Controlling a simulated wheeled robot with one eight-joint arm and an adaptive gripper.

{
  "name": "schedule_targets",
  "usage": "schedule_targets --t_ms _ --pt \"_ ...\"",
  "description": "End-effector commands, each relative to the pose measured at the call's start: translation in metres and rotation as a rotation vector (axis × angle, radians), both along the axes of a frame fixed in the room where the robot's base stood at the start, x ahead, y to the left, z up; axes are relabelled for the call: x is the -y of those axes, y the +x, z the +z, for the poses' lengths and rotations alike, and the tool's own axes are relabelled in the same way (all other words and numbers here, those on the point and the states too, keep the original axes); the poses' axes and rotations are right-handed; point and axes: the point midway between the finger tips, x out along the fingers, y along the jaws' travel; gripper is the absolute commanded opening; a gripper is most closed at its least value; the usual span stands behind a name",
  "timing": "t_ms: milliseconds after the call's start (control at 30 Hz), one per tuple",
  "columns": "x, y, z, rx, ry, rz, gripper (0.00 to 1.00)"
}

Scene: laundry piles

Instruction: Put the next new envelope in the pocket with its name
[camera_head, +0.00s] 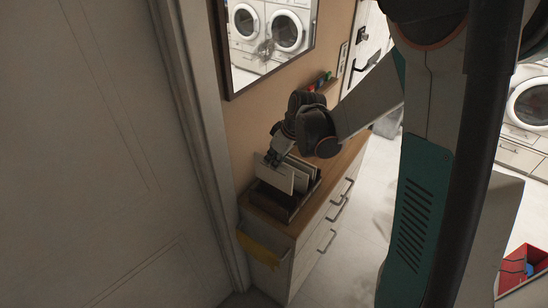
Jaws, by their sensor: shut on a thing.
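A dark letter holder (289,213) with upright pockets stands on the wooden top of a white drawer chest. A pale envelope (273,177) is upright at its front left, just under my gripper. More pale envelopes or cards (301,170) stand behind it in the holder. My gripper (274,160) points down and is shut on the pale envelope's top edge. The envelope's lower edge is at or just above the holder; I cannot tell how far in it sits. Any names on envelopes or pockets are too small to read.
The chest (318,238) has handles on its front. A yellow item (258,248) hangs at its near end. A framed mirror (270,45) is on the wall above. Small coloured things (320,81) are on the wall side. A red bin (522,268) stands at right. Floor before the chest is clear.

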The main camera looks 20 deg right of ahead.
Motion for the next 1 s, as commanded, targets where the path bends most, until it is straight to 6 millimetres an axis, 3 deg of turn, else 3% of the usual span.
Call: schedule_targets --t_ms 1000 --pt "0.000 0.000 -0.077 0.000 0.000 0.000 0.00"
